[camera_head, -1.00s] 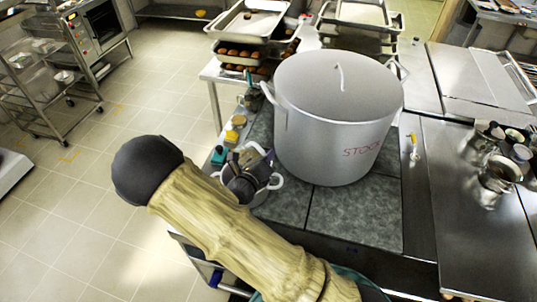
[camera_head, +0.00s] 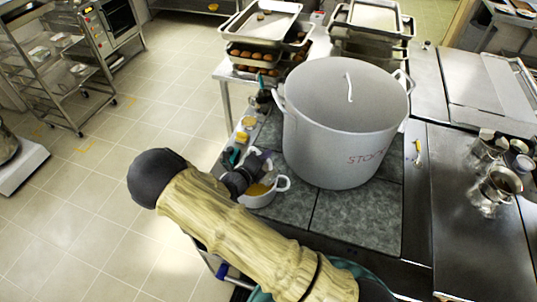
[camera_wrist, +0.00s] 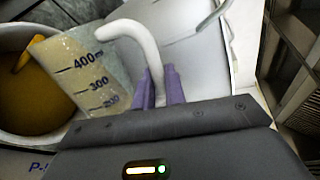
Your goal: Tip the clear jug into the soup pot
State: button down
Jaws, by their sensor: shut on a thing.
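The clear jug (camera_wrist: 92,72) has black volume marks and a white handle. In the wrist view my gripper (camera_wrist: 158,88), with purple fingertips, is shut on that handle. The jug leans in the picture and sits beside the soup pot (camera_wrist: 42,141), overlapping its rim in view. The pot is white, holds yellow-orange soup, and has an orange utensil or similar item in it. In the head view the small white soup pot (camera_head: 262,201) stands at the counter's left edge, with my dark gripper (camera_head: 238,181) just left of it. The jug is mostly hidden there.
A large stockpot (camera_head: 343,130) stands close behind and right of the soup pot. Small containers (camera_head: 243,136) line the counter's left edge. Trays of food (camera_head: 262,53) stand at the back. Metal jars (camera_head: 497,165) are at right. Open floor lies to the left.

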aim_at(253, 148)
jog(key=shift+w+a+n+p, duration=0.4)
jog(key=shift+a+n+p, duration=0.05)
jog(key=shift+n, duration=0.05)
jog(key=shift+w+a+r+n+g+h+p, duration=0.25)
jog(key=shift+w+a+r+n+h+p, duration=0.15)
jog(key=shift+w+a+n+p, duration=0.3)
jog(key=shift+w+a+r+n+g+h+p, duration=0.3)
jog(key=shift+w+a+r+n+p, duration=0.15)
jog(key=shift+w+a+n+p, duration=0.25)
jog(key=w+a+n, duration=0.2)
jog(key=a, duration=0.1)
jog(key=shift+r+h, duration=0.15)
jog(key=shift+h, duration=0.15)
jog(key=shift+n, duration=0.3)
dwell(0.6)
dwell(0.7)
